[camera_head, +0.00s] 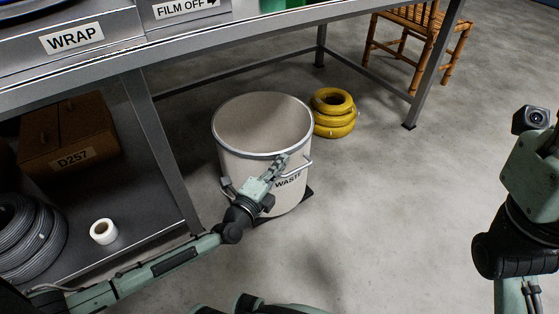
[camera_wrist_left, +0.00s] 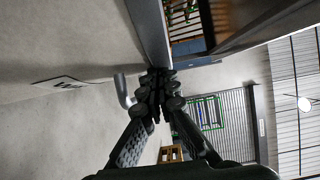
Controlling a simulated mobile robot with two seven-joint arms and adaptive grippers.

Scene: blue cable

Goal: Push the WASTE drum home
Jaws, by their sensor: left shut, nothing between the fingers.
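The WASTE drum (camera_head: 233,170) is a pale, open-topped bin with a grey rim, standing upright on the floor partly in front of the workbench. A bar handle (camera_head: 300,168) sticks out on its right side near the label. My left gripper (camera_head: 283,159) is shut and empty, its fingertips at the drum's front right, close to the rim and handle. I cannot tell whether they touch. My right gripper's fingers are out of view.
The bench leg (camera_head: 165,150) and lower shelf, with a tape roll (camera_head: 104,231), are left. Open floor (camera_head: 400,210) lies right.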

